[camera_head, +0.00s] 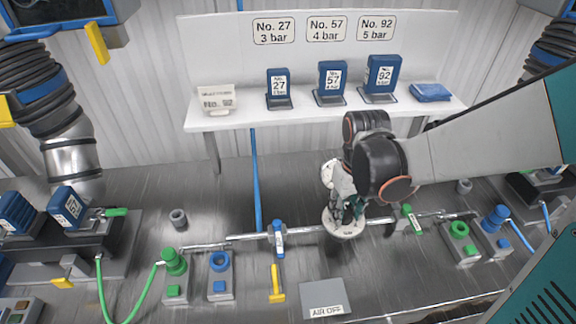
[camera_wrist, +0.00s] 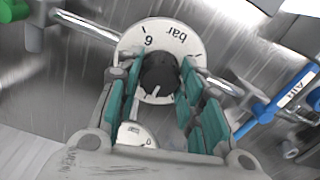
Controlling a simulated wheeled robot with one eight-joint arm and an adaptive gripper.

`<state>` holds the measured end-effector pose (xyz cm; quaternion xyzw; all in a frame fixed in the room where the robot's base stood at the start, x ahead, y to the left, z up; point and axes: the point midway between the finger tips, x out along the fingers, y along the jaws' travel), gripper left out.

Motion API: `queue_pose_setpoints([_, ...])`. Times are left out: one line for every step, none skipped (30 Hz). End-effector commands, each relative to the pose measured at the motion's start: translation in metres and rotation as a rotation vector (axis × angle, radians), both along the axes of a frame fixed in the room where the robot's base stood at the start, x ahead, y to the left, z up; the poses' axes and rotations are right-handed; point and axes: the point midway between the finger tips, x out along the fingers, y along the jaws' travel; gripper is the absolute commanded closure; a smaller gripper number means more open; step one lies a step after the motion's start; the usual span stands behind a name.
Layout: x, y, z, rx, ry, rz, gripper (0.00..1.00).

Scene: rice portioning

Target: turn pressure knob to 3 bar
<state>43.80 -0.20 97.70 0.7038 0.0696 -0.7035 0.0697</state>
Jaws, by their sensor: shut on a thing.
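The pressure knob (camera_wrist: 158,72) is a dark round knob on a white dial plate (camera_wrist: 148,36) in the wrist view. The plate shows a "6" and an upside-down "bar". A white mark on the knob points towards the bottom of the picture; the number it points at is hidden. My gripper (camera_wrist: 160,77) has its teal fingers on both sides of the knob and is shut on it. In the head view my gripper (camera_head: 348,205) reaches down over the white dial plate (camera_head: 343,232), and the knob is mostly hidden there.
A white gauge face (camera_wrist: 135,134) with a "0" shows between the fingers. A pipe (camera_head: 310,231) runs past the dial. A blue-handled valve (camera_head: 278,240) is left, a green-handled one (camera_head: 412,219) right. A white shelf (camera_head: 225,122) holds blue packs behind. An AIR OFF plate (camera_head: 325,292) lies in front.

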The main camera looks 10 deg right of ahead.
Motion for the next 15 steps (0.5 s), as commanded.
queue_pose_setpoints([-0.0011,0.0006,0.0001,0.0,0.001,0.001,0.89])
queue_pose_setpoints([-0.0011,0.0006,0.0001,0.0,0.001,0.001,0.89])
queue_pose_setpoints([-0.0011,0.0006,0.0001,0.0,0.001,0.001,0.61])
queue_pose_setpoints([-0.0012,0.0007,0.0001,0.0,0.001,0.001,0.54])
queue_pose_setpoints([-0.0013,0.0007,0.0001,0.0,0.001,0.001,0.47])
queue_pose_setpoints([-0.0013,0.0007,0.0001,0.0,0.001,0.001,0.45])
queue_pose_setpoints([-0.0013,0.0007,0.0001,0.0,0.001,0.001,0.45])
queue_pose_setpoints([-0.0013,0.0007,0.0001,0.0,0.001,0.001,0.45])
queue_pose_setpoints([-0.0013,0.0008,0.0001,0.0,0.001,0.001,0.45])
queue_pose_setpoints([-0.0013,0.0008,0.0001,0.0,0.001,0.001,0.45])
queue_pose_setpoints([-0.0013,0.0008,0.0001,0.0,0.001,0.001,0.45])
queue_pose_setpoints([-0.0013,0.0008,0.0001,0.0,0.001,0.001,0.45])
queue_pose_setpoints([-0.0013,0.0008,0.0001,0.0,0.001,0.001,0.45])
queue_pose_setpoints([-0.0013,0.0008,0.0002,0.0,0.001,0.001,0.45])
queue_pose_setpoints([-0.0013,0.0008,0.0005,0.0,0.001,0.001,0.45])
